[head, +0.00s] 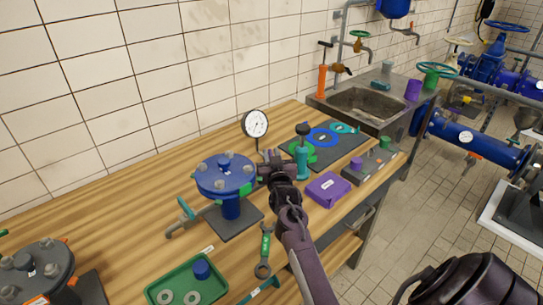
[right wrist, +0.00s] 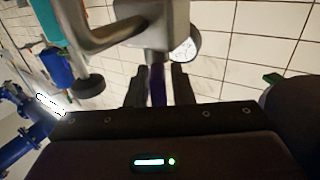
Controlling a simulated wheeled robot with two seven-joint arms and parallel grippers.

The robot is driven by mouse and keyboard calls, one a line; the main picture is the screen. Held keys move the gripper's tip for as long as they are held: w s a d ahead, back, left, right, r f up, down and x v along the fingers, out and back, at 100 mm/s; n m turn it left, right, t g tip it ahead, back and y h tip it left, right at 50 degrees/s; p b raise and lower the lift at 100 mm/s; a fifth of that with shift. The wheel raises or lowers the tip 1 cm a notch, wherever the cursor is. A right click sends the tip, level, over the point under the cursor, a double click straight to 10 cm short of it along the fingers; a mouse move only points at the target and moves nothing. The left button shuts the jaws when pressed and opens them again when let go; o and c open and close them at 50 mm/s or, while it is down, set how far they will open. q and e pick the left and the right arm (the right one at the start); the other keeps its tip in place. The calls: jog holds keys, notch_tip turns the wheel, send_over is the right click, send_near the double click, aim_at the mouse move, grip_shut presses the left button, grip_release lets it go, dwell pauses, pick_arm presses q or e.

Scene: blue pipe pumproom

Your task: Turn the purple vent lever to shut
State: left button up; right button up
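A purple lever (right wrist: 157,86) hangs below a grey metal fitting (right wrist: 155,30) in the right wrist view. The fingers of my right gripper (right wrist: 159,88) stand on either side of it, with narrow gaps showing, so the gripper looks open around the lever. In the head view my right gripper (head: 270,165) is at the right side of the blue flanged vessel (head: 228,180), in front of the pressure gauge (head: 256,124). The lever is hidden behind the gripper there. The gauge also shows in the right wrist view (right wrist: 186,50). My left gripper is not in view.
A teal-handled tap (head: 184,210) is left of the vessel. A teal tool (head: 302,160) and a purple box (head: 328,189) stand close right of my gripper. A green tray (head: 205,266) and a wrench (head: 265,250) lie in front. Bare bench (head: 110,225) is free at left.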

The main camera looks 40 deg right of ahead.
jog(key=shift+o, duration=1)
jog(key=shift+s, duration=0.15)
jog(key=b+v, duration=0.1)
jog(key=v, duration=0.6)
jog(key=shift+s+a+b, duration=0.2)
jog(key=shift+b, duration=0.2)
